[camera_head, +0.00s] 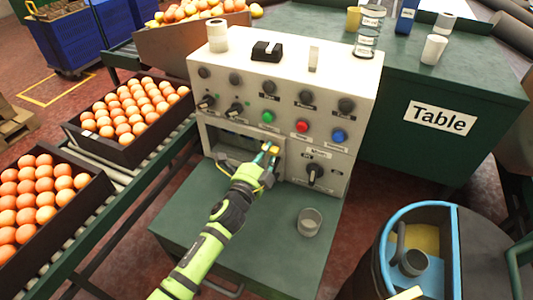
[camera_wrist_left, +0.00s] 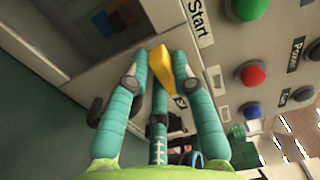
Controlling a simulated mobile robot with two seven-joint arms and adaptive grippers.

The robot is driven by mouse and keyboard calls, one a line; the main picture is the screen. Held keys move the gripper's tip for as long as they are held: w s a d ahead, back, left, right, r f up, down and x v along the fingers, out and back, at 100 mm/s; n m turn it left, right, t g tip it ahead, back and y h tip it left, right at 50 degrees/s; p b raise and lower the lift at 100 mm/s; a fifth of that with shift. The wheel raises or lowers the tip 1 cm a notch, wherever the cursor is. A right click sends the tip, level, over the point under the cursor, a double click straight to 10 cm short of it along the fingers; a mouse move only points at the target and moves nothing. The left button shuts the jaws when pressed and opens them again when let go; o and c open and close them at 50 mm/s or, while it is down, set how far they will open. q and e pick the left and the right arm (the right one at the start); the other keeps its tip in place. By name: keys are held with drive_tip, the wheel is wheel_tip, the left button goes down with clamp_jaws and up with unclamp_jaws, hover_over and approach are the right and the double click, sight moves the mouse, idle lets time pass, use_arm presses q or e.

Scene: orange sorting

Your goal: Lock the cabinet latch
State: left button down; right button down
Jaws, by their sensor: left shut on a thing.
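The white control cabinet (camera_head: 340,85) stands on a green table, with knobs and coloured buttons on its front. A recessed, window-like door (camera_head: 240,143) is at the lower left of that front. My left gripper (camera_head: 268,157) is at the right side of this door, with its fingers closed around a small yellow latch handle (camera_head: 272,149). In the left wrist view, the teal fingers (camera_wrist_left: 160,75) hold the yellow handle (camera_wrist_left: 161,66) between them, beside the "Start" label. The fingers hide the handle's base, so I cannot tell the latch position. My right gripper is not in view.
Green (camera_head: 267,117), red (camera_head: 302,126) and blue (camera_head: 338,135) buttons sit just above my left gripper. Crates of oranges (camera_head: 122,147) lie on the conveyor at left. A round blue-rimmed container (camera_head: 386,232) is at lower right.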

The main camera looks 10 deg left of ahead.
use_arm(q)
drive_tip(key=c, duration=1)
unclamp_jaws()
drive_tip(key=shift+c, duration=0.2)
drive_tip(key=shift+s, duration=0.1)
drive_tip(key=s+a, duration=0.2)
drive_tip(key=s, duration=0.9)
drive_tip(key=shift+s+a, duration=0.15)
drive_tip(key=shift+s, duration=0.15)
